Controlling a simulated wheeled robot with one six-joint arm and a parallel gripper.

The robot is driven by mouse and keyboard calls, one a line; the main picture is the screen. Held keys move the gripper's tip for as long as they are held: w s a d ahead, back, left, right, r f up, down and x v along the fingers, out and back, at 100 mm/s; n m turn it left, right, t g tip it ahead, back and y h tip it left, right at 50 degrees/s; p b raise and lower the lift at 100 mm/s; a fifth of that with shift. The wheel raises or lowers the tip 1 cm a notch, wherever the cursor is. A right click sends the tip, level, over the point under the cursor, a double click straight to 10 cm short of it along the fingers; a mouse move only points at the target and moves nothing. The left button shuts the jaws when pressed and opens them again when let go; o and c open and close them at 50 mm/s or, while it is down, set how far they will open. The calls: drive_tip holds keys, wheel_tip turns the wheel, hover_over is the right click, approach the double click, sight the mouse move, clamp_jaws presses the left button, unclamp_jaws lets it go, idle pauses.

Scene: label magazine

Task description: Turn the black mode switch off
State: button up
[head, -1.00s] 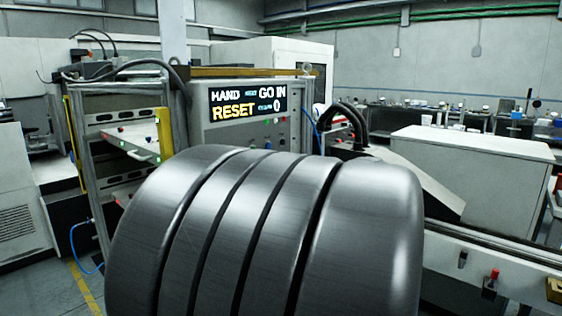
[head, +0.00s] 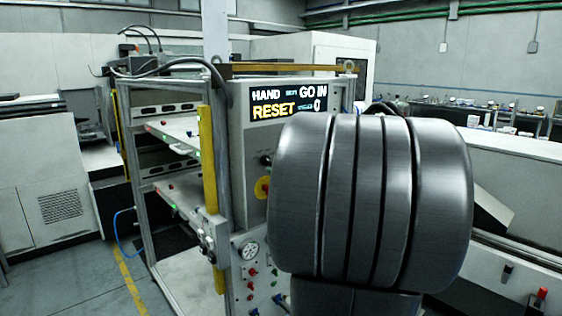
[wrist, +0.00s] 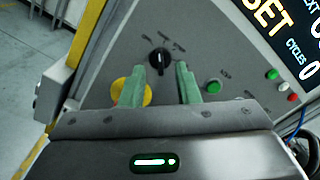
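The black mode switch (wrist: 160,61) is a round knob with a pale pointer line on the grey control panel (wrist: 225,60). In the head view the small black knob (head: 265,160) shows at the left of my arm. My gripper (wrist: 161,69) has two green fingers, apart and empty. In the wrist view the fingertips appear on either side of the knob, just below it; I cannot tell how far off the panel they are. In the head view my arm hides the gripper.
A yellow disc (wrist: 145,97) is below left of the knob, partly behind the left finger. A green button (wrist: 213,86) is to the right. The display (head: 288,104) reads HAND, GO IN, RESET. A yellow post (head: 208,160) and shelves stand left of the panel.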

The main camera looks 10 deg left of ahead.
sight(267, 161)
drive_tip(key=shift+x, duration=1.2)
clamp_jaws()
